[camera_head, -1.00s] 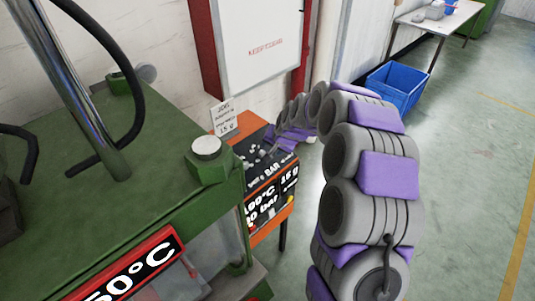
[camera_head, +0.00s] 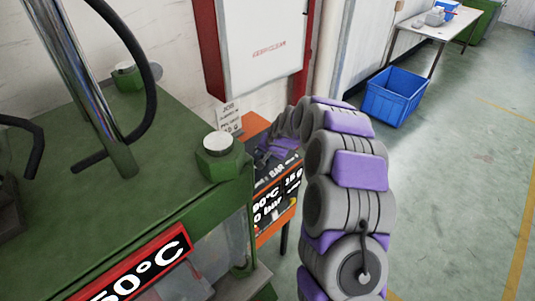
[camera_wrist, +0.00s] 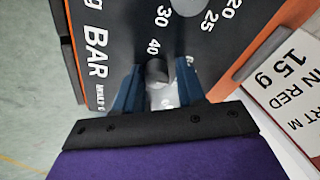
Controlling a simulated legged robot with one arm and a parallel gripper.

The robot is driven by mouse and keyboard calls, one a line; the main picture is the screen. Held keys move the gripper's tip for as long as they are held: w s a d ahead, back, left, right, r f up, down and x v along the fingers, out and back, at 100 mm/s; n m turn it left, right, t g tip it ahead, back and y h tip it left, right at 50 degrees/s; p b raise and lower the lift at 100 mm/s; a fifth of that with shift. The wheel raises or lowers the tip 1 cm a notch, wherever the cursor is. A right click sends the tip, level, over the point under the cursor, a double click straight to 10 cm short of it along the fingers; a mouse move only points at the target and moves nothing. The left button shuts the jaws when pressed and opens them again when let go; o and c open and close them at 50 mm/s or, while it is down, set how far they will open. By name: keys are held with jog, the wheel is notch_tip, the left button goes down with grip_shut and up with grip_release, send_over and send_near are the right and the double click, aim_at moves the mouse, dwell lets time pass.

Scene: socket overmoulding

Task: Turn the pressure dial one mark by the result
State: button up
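The pressure dial's panel is dark with an orange edge, reads "BAR" and has white scale numbers, 20 to 40 among them; it fills the wrist view (camera_wrist: 110,25). In the head view the panel (camera_head: 284,188) sits behind the green press. A small grey knob (camera_wrist: 157,72) lies below the number 40, between the two blue fingers of my gripper (camera_wrist: 160,88). The fingers are apart, one on each side of the knob; firm contact is not visible. Part of the scale is hidden by the fingers. In the head view my gripper is a small purple and dark shape over the panel.
A white card reading "15 g" (camera_wrist: 290,70) is right of the panel; it also stands behind the panel in the head view (camera_head: 229,117). The green press (camera_head: 180,190) is at left. A blue crate (camera_head: 395,97) and a table (camera_head: 450,32) are behind; floor at right is clear.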

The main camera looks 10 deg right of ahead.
jog(key=shift+a, duration=0.1)
jog(key=shift+c, duration=1.4)
jog(key=shift+d, duration=0.45)
grip_shut()
jog(key=shift+a+r, duration=0.1)
jog(key=shift+p, duration=0.3)
jog(key=p, duration=0.1)
jog(key=m+p, duration=0.1)
jog(key=shift+w+r+p, duration=0.1)
jog(key=shift+r+p, duration=0.2)
jog(key=shift+p, duration=0.1)
jog(key=m+p, duration=0.2)
jog(key=p, duration=0.2)
jog(key=shift+r+h, duration=0.15)
jog(key=shift+h, duration=0.15)
jog(key=m+p, duration=0.3)
jog(key=p, duration=0.3)
jog(key=shift+w, duration=0.15)
jog(key=m+p, duration=0.2)
jog(key=p, duration=0.1)
jog(key=shift+f+g, duration=0.2)
jog(key=shift+g, duration=0.1)
jog(key=shift+f+p, duration=0.1)
jog(key=shift+p, duration=0.3)
